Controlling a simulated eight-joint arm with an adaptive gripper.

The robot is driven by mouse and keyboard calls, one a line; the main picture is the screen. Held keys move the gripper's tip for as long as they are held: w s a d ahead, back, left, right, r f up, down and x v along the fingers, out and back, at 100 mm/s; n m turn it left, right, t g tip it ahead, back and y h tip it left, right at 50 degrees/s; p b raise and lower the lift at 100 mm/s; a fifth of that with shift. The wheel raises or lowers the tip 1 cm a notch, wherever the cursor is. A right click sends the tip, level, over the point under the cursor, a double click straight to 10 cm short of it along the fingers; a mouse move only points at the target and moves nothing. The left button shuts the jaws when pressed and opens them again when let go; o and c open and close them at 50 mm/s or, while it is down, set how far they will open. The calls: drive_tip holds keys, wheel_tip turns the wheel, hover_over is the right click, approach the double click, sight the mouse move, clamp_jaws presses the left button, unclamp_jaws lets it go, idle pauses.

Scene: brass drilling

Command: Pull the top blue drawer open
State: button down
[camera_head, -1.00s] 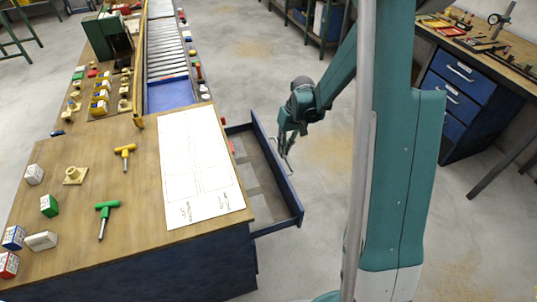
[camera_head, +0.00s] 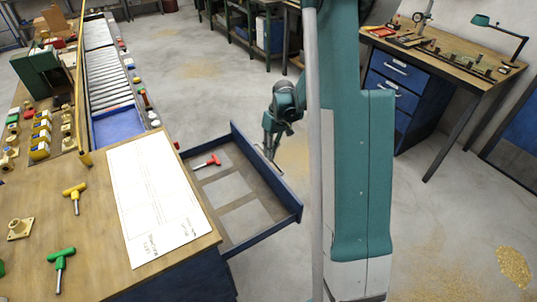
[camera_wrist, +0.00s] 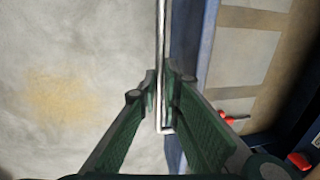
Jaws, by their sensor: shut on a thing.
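The top blue drawer (camera_head: 266,228) stands well out from the workbench on its right side in the head view. Its inside shows, with light panels on the floor and a red-handled tool (camera_head: 207,161) near the far end. In the wrist view the drawer front (camera_wrist: 188,50) runs beside the metal bar handle (camera_wrist: 161,45). My gripper (camera_head: 270,152) is at the outer face of the drawer front. In the wrist view my gripper's green fingers (camera_wrist: 163,90) are closed around the handle. Part of the handle is hidden between the fingers.
The wooden workbench (camera_head: 90,250) carries a white paper sheet (camera_head: 155,200), a yellow T-handle tool (camera_head: 75,196) and a green one (camera_head: 61,265). A second bench with blue drawers (camera_head: 398,75) stands at the back right. Open concrete floor lies beyond the drawer.

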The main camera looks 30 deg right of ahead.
drive_tip(key=c, duration=2.5)
unclamp_jaws()
drive_tip(key=shift+r, duration=0.1)
drive_tip(key=shift+d+r, duration=0.35)
drive_tip(key=shift+r, duration=1.6)
drive_tip(key=shift+d+r, duration=0.4)
drive_tip(key=shift+r, duration=1.5)
drive_tip(key=shift+d+r, duration=0.35)
drive_tip(key=shift+r, duration=1.6)
